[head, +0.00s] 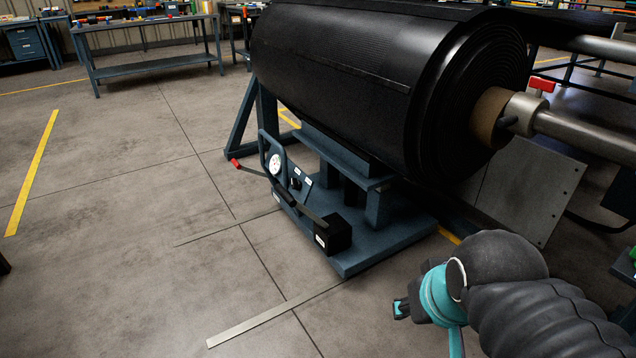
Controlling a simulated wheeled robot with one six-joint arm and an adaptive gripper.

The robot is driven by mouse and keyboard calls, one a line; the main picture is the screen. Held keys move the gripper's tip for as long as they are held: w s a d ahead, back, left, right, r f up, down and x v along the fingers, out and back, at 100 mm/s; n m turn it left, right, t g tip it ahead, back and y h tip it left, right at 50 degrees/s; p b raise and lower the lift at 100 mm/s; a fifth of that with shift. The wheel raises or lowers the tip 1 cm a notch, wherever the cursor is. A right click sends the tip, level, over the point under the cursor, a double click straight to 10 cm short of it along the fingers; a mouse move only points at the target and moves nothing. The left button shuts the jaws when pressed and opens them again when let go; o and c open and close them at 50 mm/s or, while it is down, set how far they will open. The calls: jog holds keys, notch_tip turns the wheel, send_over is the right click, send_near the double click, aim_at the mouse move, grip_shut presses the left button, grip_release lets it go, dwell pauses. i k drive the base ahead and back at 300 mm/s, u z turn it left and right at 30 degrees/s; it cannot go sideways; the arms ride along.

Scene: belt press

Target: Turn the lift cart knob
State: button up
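The lift cart (385,245) is a blue-grey steel stand under a large black belt roll (350,85). Its control panel on the left carries a round white dial (275,164). A small dark knob (296,183) appears beside the dial, near white labels; its setting is too small to read. A red-tipped lever (236,163) sticks out to the left. A black box (334,234) sits at the front of the base. My gripper (401,308) is low at the right, in front of the cart and well apart from the panel. Its fingers are small and partly hidden, so their opening is unclear.
Two flat metal strips lie on the floor, one in front of the cart (262,323) and one to its left (205,233). Workbenches (150,67) stand at the back. The left floor is clear.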

aim_at(297, 185)
jog(key=u, duration=0.75)
jog(key=k, duration=1)
jog(key=u, duration=1.35)
jog(key=i, duration=2.3)
jog(key=z, duration=1.55)
jog(key=i, duration=1)
jog(key=z, duration=1.25)
jog(key=i, duration=0.2)
jog(key=z, duration=0.1)
